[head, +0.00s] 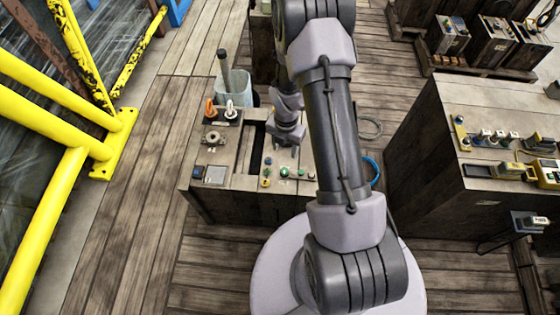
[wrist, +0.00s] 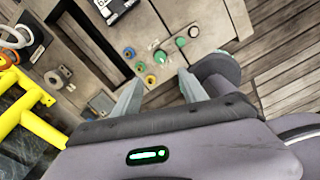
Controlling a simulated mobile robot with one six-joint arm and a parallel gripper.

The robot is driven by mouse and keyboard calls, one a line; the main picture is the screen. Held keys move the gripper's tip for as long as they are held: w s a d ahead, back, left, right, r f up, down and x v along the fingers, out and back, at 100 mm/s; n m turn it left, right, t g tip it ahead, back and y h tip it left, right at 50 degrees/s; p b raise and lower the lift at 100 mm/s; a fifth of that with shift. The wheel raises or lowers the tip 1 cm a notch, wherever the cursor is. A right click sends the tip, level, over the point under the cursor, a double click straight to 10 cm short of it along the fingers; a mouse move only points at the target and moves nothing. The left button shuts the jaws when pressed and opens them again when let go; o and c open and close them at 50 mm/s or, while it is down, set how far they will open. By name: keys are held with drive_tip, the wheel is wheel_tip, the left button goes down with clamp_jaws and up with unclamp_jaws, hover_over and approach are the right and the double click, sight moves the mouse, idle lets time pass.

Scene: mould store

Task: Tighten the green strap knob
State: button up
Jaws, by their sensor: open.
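Several small knobs and buttons sit on the bench top near its front right corner. Green ones show in the head view, one being a green knob (head: 284,172). I cannot tell which is the strap knob. My gripper (wrist: 160,76) is open, with nothing between its fingers, which point toward the knob group. In the head view it is partly hidden behind my arm.
The wooden bench (head: 228,182) has a long dark slot, a round metal fitting (head: 211,138), and orange (head: 210,107) and white (head: 230,108) handles. Yellow railings (head: 60,125) stand at left. Another bench (head: 430,150) with devices stands at right. Plank floor lies between.

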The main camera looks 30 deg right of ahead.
sight(284, 171)
wheel_tip(284, 171, down, 15)
drive_tip(key=b, duration=0.3)
drive_tip(key=shift+b, duration=0.4)
clamp_jaws()
